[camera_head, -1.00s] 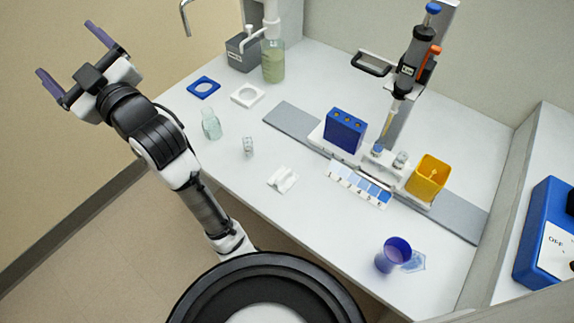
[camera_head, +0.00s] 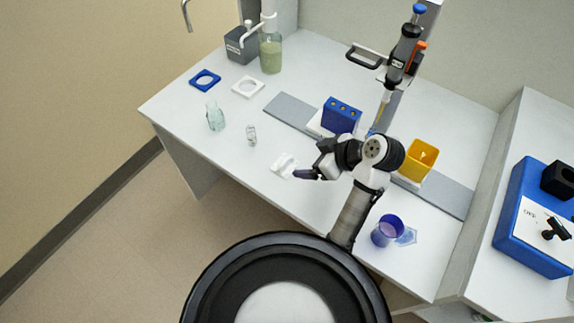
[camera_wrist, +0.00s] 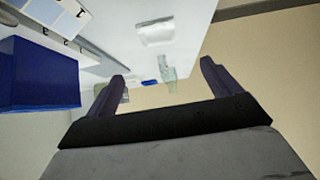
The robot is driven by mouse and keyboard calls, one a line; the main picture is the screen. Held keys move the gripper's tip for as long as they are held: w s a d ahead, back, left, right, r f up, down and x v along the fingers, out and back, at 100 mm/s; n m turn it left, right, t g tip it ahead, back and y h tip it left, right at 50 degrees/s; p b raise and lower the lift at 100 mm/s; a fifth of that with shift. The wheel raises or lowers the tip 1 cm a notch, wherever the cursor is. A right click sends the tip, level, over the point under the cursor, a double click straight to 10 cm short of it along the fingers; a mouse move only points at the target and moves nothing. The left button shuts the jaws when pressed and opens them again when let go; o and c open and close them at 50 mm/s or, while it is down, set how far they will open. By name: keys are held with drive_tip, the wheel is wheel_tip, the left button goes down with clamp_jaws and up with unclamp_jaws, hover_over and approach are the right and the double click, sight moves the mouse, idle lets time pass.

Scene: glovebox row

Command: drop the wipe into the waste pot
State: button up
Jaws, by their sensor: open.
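The wipe looks to be the small white folded piece (camera_head: 284,164) on the bench near its front edge; a white piece (camera_wrist: 157,32) also shows at the top of the wrist view. My gripper (camera_head: 304,174) is open and empty, just right of the white piece in the head view; I cannot tell whether they touch. Both fingers show apart in the wrist view (camera_wrist: 161,85).
A blue block with holes (camera_head: 341,116) and an upright pipette (camera_head: 403,55) stand behind my arm. A clear bottle (camera_head: 215,116) and a small clear vial (camera_head: 251,135) stand left of the white piece. A partition (camera_head: 484,190) closes the right side.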

drive_tip(key=b+x, duration=0.6)
drive_tip(key=x, duration=0.1)
drive_tip(key=shift+a+f, duration=0.1)
drive_tip(key=shift+f, duration=0.05)
drive_tip(key=shift+p+x, duration=0.6)
drive_tip(key=shift+x, duration=2.15)
drive_tip(key=c, duration=1.1)
